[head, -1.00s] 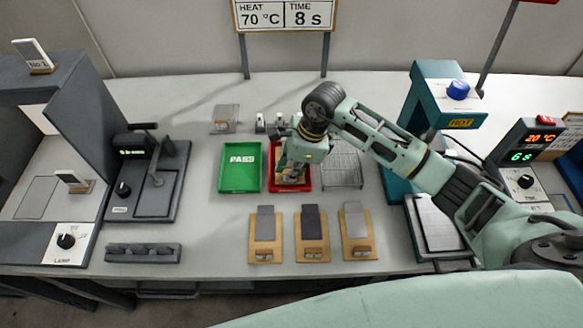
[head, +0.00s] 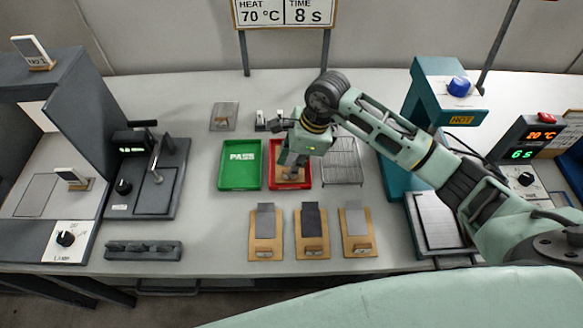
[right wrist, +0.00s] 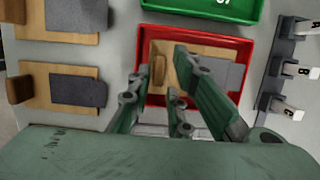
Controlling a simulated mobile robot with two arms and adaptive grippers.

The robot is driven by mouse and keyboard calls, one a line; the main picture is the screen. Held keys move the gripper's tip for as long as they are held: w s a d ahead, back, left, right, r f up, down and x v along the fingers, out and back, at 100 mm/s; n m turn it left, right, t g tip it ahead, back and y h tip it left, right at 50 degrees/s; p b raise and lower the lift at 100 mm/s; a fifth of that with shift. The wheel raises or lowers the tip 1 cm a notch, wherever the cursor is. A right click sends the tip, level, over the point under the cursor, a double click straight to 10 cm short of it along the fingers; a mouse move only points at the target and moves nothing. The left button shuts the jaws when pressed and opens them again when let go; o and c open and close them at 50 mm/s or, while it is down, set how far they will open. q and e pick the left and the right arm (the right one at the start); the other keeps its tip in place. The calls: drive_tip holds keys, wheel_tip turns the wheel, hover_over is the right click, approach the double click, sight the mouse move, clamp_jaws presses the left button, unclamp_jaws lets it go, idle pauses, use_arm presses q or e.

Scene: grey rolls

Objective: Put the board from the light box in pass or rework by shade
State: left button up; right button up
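A tan board (head: 292,184) with a grey patch lies in the red tray (head: 306,171). In the right wrist view the board (right wrist: 190,55) shows flat inside the red tray (right wrist: 246,44), its small wooden block towards the left. My right gripper (head: 291,170) is above the board, and in the right wrist view its fingers (right wrist: 155,88) stand apart with a gap between them. The green tray (head: 240,178) marked PASS is empty, left of the red one. The light box (head: 70,110) is at the far left; its outlined floor spot (head: 37,196) is bare. My left gripper is out of view.
Three sample boards with grey patches, left (head: 265,235), middle (head: 311,233) and right (head: 357,231), lie in front of the trays. A wire rack (head: 342,162) stands right of the red tray. A teal press (head: 440,100) is farther right. A dark lever device (head: 150,180) stands left.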

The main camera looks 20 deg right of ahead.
drive_tip(key=w+b+v, duration=0.1)
drive_tip(key=v, duration=0.9)
drive_tip(key=shift+s, duration=0.5)
